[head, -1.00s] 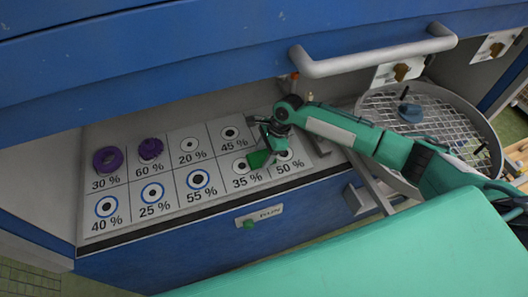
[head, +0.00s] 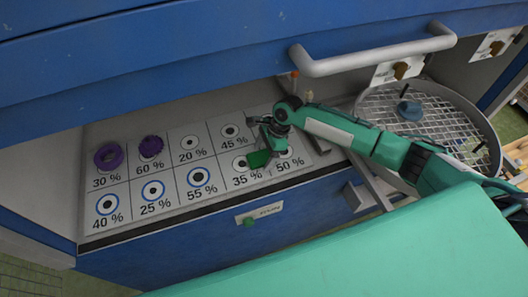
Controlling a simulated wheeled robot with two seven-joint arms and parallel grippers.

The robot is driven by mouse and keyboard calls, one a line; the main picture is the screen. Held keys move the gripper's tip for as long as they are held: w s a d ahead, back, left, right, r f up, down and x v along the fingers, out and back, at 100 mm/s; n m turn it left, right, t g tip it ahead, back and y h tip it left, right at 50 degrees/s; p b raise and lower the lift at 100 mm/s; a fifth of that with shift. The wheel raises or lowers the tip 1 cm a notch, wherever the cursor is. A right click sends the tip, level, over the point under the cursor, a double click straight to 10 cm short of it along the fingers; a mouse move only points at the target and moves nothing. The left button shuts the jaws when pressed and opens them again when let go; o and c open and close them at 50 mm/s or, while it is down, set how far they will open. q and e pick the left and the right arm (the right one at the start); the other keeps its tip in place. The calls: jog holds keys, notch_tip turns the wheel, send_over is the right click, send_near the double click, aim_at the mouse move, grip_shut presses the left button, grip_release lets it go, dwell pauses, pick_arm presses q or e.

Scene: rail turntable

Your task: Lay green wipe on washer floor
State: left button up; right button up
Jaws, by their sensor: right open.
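My right gripper (head: 267,146) is open, reaching in from the right over the grey panel, near the 35 % and 50 % fields. A small dark green flat piece (head: 258,159) shows at its tip, over the panel. I cannot tell whether this is the green wipe or part of the gripper. No other green wipe is clear to see. The washer floor cannot be made out for certain. A round mesh-bottomed basin (head: 436,104) stands at the right, behind my right forearm. My left gripper is not in view.
A blue-grey object (head: 411,110) lies in the basin.

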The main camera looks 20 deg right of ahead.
jog(key=shift+r, duration=0.2)
jog(key=b+v, duration=0.2)
jog(key=v, duration=1)
jog(key=shift+r, duration=0.25)
